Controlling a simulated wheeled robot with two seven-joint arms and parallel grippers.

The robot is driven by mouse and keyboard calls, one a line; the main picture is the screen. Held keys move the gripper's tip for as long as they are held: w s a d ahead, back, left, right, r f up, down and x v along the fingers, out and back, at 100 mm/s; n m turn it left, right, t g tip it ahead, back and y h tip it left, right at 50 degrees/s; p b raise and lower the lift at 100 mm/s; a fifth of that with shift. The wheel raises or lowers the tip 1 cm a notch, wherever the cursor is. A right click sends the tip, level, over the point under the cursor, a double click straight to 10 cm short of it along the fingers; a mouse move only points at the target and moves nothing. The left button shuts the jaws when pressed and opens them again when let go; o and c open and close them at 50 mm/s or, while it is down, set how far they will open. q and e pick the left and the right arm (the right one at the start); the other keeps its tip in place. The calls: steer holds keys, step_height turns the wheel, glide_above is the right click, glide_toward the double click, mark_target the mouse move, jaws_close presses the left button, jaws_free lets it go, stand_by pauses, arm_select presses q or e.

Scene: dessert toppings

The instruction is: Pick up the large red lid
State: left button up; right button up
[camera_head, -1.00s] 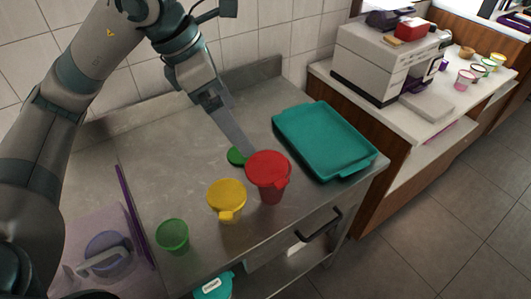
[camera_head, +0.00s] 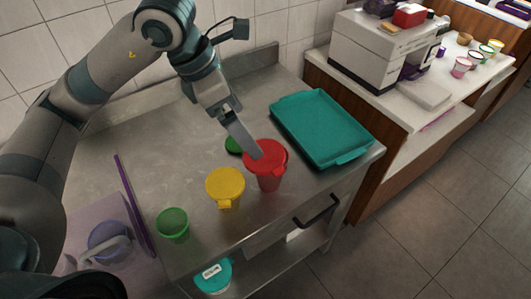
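The large red lid (camera_head: 268,155) sits on top of a red container (camera_head: 269,180) near the front right of the steel counter. My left gripper (camera_head: 254,152) reaches down from above, its fingers at the lid's left part. They overlap the lid in the picture; I cannot tell whether they touch it. Only one long finger face shows, so the opening between the fingers is hidden. My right gripper is not in view.
A yellow-lidded container (camera_head: 226,187) and a green cup (camera_head: 173,225) stand left of the red one. A green lid (camera_head: 234,145) lies behind it. A teal tray (camera_head: 320,128) lies to the right. The counter (camera_head: 150,150) is clear at the back left.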

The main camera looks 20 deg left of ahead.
arm_select(q)
steer(key=p, duration=0.2)
glide_above(267, 156)
steer(key=s+a, duration=0.2)
step_height(267, 156, down, 6)
steer(key=shift+w+f, duration=0.1)
steer(key=shift+f, duration=0.15)
steer(key=shift+w+d+f+p, duration=0.15)
steer(key=shift+f+p, duration=0.3)
steer(key=shift+p, duration=0.05)
steer(key=p+x, duration=0.1)
steer(key=x, duration=0.2)
steer(key=shift+p, duration=0.35)
steer(key=shift+w+d+f, duration=0.2)
steer(key=shift+f, duration=0.3)
steer(key=c, duration=0.8)
